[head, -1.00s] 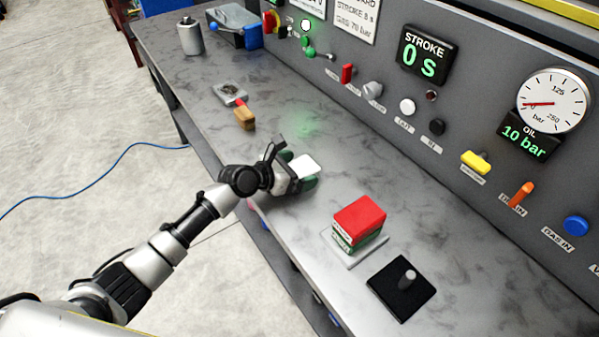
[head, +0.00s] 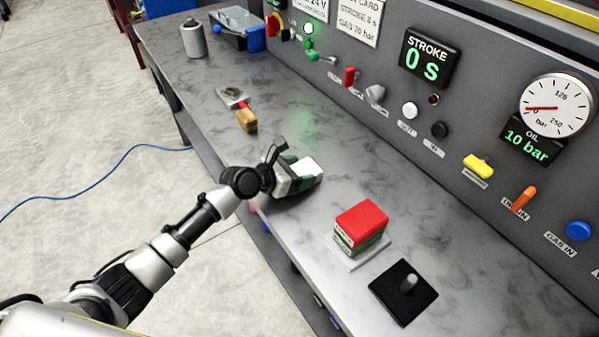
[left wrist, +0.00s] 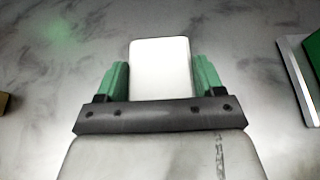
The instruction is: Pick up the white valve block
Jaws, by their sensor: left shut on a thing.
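The white valve block (head: 308,166) is at my left gripper (head: 304,170) over the near part of the grey bench (head: 340,130). In the left wrist view the block (left wrist: 160,68) sits between the two green fingers of my left gripper (left wrist: 160,78), which is shut on it. The block's lower end is hidden behind the gripper's dark bar. I cannot tell whether the block touches the bench. My right gripper is not in view.
A red-topped stack (head: 361,222) on a pale plate and a black base with a peg (head: 404,292) stand to the right. A wooden-handled tool (head: 246,120) lies to the left. A control panel (head: 465,110) rises behind. The bench middle is clear.

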